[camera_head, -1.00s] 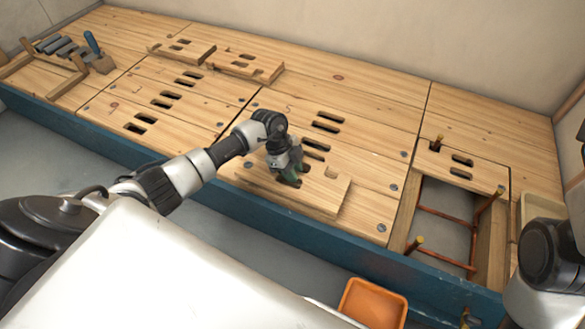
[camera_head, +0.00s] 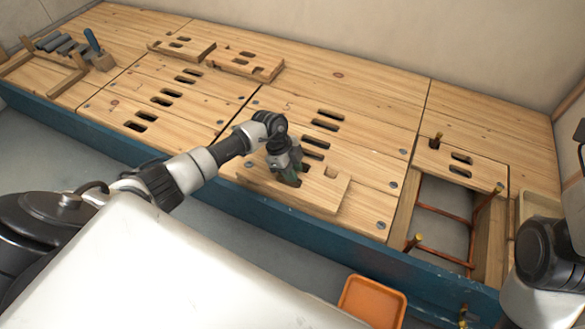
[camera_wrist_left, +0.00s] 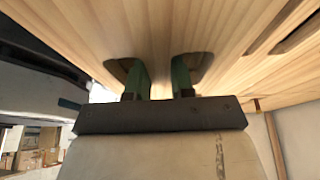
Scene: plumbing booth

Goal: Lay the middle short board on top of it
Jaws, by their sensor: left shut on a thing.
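My left gripper (camera_head: 288,172) points down at a short board (camera_head: 322,190) near the front of the deck. In the left wrist view its two green fingers (camera_wrist_left: 160,80) reach into two holes of the board (camera_wrist_left: 155,30) and are shut on the wood between them. The board lies on or just above the larger deck boards; I cannot tell if there is a gap. Another short board (camera_head: 455,172) with two slots lies at the back of the pipe opening. Two more short boards (camera_head: 182,52) (camera_head: 237,70) lie at the back left. My right gripper is out of view.
The open bay (camera_head: 445,215) holds copper pipes (camera_head: 443,212), with upright ends around it. An orange bin (camera_head: 371,303) is below the blue front edge (camera_head: 290,220). Tools and a wooden frame (camera_head: 68,86) are at the far left. The middle deck is clear.

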